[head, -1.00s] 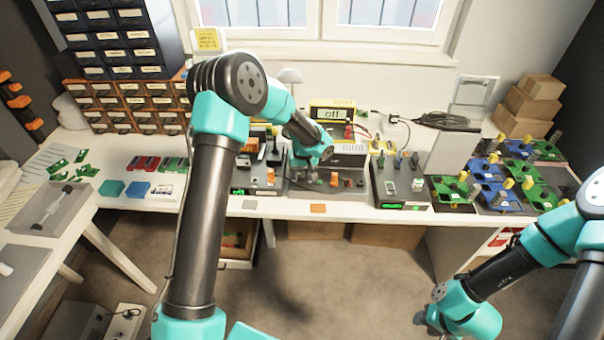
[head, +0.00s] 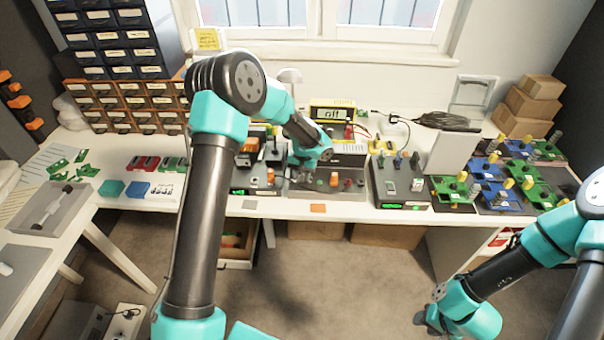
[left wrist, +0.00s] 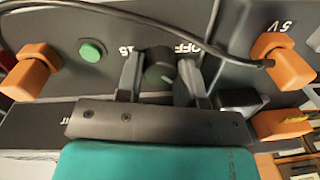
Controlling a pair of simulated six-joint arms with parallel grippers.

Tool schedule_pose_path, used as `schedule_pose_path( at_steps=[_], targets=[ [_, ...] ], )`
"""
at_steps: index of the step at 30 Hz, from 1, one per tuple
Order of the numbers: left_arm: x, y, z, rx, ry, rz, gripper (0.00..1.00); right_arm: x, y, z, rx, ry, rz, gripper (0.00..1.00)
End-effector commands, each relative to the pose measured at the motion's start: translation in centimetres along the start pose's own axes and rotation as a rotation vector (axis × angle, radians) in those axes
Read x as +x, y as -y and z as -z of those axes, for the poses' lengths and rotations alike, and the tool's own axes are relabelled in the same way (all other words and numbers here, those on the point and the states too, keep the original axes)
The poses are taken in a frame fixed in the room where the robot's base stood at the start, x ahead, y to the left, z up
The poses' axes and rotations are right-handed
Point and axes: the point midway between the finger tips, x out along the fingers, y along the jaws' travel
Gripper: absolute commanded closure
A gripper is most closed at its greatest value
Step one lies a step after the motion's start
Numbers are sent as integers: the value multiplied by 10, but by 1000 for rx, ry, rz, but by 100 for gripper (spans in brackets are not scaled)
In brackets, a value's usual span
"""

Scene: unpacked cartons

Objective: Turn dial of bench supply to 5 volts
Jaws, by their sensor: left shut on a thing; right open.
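The bench supply (head: 346,183) stands mid-table, its front partly hidden by my left arm. A yellow-framed display (head: 332,113) behind it reads "off". In the left wrist view the dial (left wrist: 160,74) is a dark round knob with green on it, between the two fingers of my left gripper (left wrist: 160,80), which is shut on it. Upside-down marks "OFF" and "15" show beside the dial, and "5 V" lies farther right. In the head view the left gripper (head: 303,174) is small at the supply's front. My right gripper (head: 428,320) is open, low at the right, away from the table.
In the left wrist view, orange terminals (left wrist: 32,72) and a green button (left wrist: 92,51) flank the dial, and a black cable crosses the panel. Other devices (head: 400,184) stand on both sides of the supply. Circuit boards (head: 490,180) fill the table's right.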

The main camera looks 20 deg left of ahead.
Motion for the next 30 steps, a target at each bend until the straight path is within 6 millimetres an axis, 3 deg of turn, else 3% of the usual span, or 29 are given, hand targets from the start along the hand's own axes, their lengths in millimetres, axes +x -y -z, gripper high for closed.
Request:
schedule_pose_path(
  at_steps=[13, 30],
  targets=[
    [0, 0, 0, 312, -16, 0, 89, 0, 0, 0, 0, 0, 0, 57],
    [0, 0, 0, 377, -20, 0, 89, 0, 0, 0, 0, 0, 0, 57]
  ],
)
